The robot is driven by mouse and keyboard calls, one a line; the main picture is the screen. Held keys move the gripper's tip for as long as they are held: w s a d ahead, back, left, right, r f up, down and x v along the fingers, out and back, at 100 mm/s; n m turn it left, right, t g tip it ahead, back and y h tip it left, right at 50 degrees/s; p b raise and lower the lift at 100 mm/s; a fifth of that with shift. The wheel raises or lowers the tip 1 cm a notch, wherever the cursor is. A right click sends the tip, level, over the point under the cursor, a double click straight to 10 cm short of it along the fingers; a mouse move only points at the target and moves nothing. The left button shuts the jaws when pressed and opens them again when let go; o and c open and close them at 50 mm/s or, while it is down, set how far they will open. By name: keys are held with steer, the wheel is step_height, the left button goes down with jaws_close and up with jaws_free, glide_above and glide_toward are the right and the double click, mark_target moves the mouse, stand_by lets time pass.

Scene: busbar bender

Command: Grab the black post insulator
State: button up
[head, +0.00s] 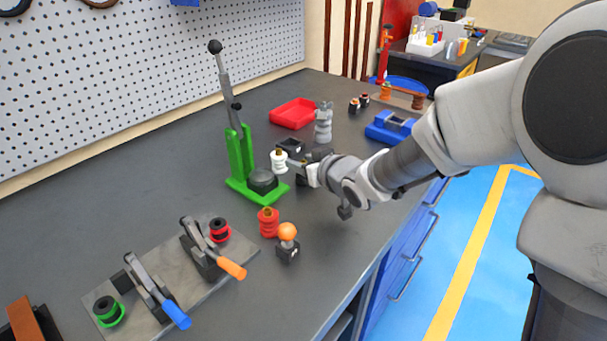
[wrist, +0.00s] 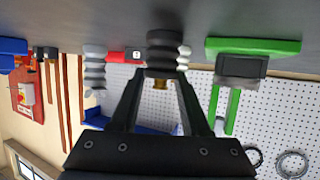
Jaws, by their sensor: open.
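The black post insulator (wrist: 163,55) is ribbed, with a brass end, and stands on the bench in the upside-down wrist view. My gripper (wrist: 161,82) is open, with one finger on each side of the insulator's brass end. Whether either finger touches it I cannot tell. In the head view my gripper (head: 300,168) is low over the bench, right of the green press. There the black insulator is hard to tell from the dark gripper parts.
A white insulator (head: 278,160) stands close to my gripper, a grey one (head: 323,124) behind it. The green press (head: 240,165) is left. A red insulator (head: 268,222) and an orange-knobbed block (head: 287,243) stand in front. A red tray (head: 293,113) lies behind.

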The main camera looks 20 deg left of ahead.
steer(key=shift+f, duration=0.1)
jaws_close()
